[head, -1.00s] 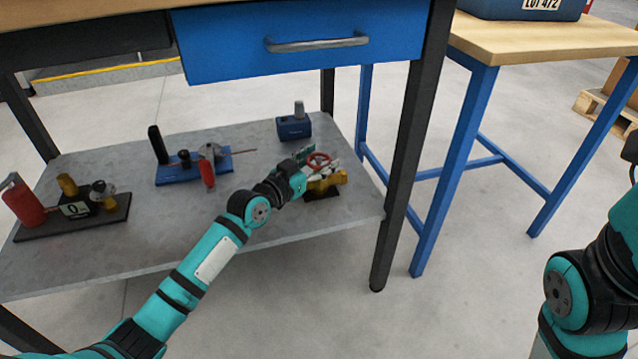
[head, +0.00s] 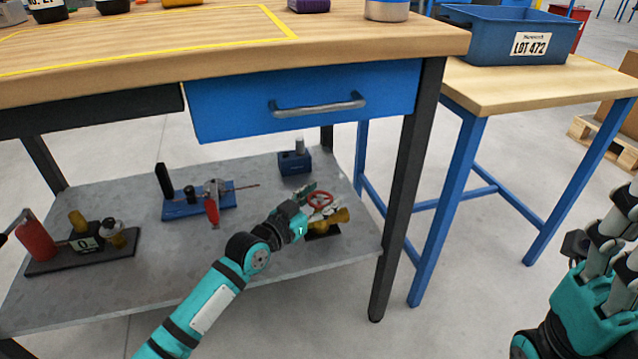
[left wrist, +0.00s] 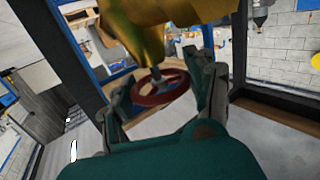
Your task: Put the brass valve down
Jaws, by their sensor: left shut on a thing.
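The brass valve (head: 340,217) with its red handwheel (head: 320,199) is at the right end of the grey lower shelf (head: 270,255), directly over a small black base (head: 322,233). I cannot tell whether it touches the base. My left gripper (head: 309,203) reaches in from the left and is shut on the valve. In the left wrist view, the red handwheel (left wrist: 160,88) shows between the fingers and the blurred yellow brass body (left wrist: 150,22) is above it. My right gripper (head: 608,235) is at the right edge, away from the shelf; its jaw opening is unclear.
A blue block (head: 295,162) stands behind the valve. A blue fixture with a red handle (head: 212,212) and a black plate with a red cylinder (head: 37,241) are further left. A dark table leg (head: 405,200) is close right. The drawer (head: 310,98) overhangs the shelf.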

